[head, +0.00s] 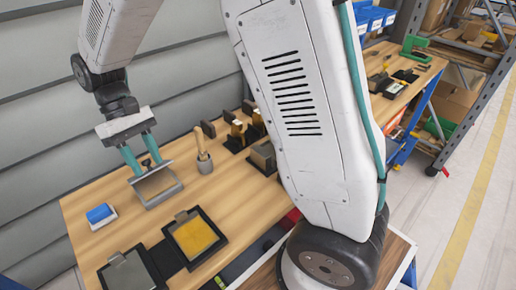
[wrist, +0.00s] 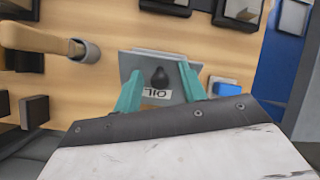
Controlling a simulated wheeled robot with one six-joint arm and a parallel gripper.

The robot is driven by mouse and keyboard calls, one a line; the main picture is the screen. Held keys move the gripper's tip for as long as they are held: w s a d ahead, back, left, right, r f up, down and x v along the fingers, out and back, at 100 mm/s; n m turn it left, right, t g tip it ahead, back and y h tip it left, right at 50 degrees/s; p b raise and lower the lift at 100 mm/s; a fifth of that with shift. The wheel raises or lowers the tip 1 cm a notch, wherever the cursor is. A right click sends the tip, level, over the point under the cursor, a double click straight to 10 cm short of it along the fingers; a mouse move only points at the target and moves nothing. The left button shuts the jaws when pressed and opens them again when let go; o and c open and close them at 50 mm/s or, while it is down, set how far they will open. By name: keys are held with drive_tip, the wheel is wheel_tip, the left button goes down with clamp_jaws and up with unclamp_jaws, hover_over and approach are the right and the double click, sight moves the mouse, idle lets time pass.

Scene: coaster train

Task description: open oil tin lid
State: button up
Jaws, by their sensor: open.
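The grey oil tin (head: 163,188) stands on the wooden bench at the left in the head view. Its flat grey lid has a dark knob (wrist: 160,77) and an "OIL" label (wrist: 156,93) in the wrist view. In the wrist view, my gripper (wrist: 159,74) shows gaps between the knob and both fingers. How far the fingertips are above the lid is hard to tell.
A blue-and-white block (head: 101,214) lies left of the tin. A wooden-handled tool in a grey cup (head: 204,162) stands to its right. A black-framed tray with a yellow surface (head: 194,236) and a grey-topped tray (head: 128,271) lie in front. My arm hides part of the bench.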

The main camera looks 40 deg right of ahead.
drive_tip(key=s+t, duration=0.1)
drive_tip(key=s+f+t, duration=0.1)
drive_tip(key=t, duration=0.1)
drive_tip(key=shift+s+f, duration=0.1)
drive_tip(key=shift+f, duration=0.2)
drive_tip(key=shift+s+f+t, duration=0.6)
drive_tip(key=shift+f+t, duration=0.15)
drive_tip(key=shift+t, duration=0.45)
drive_tip(key=shift+r, duration=0.2)
wheel_tip(320, 180, up, 8)
drive_tip(key=shift+w+f, duration=0.1)
drive_tip(key=shift+f, duration=0.15)
drive_tip(key=s+d+r+m, duration=0.1)
drive_tip(key=s+d+r, duration=0.1)
drive_tip(key=s+d, duration=0.4)
drive_tip(key=s+d+r+m, duration=0.2)
drive_tip(key=s+d, duration=0.5)
drive_tip(key=s, duration=0.4)
drive_tip(key=shift+d+r+m, duration=0.3)
drive_tip(key=shift+r, duration=0.1)
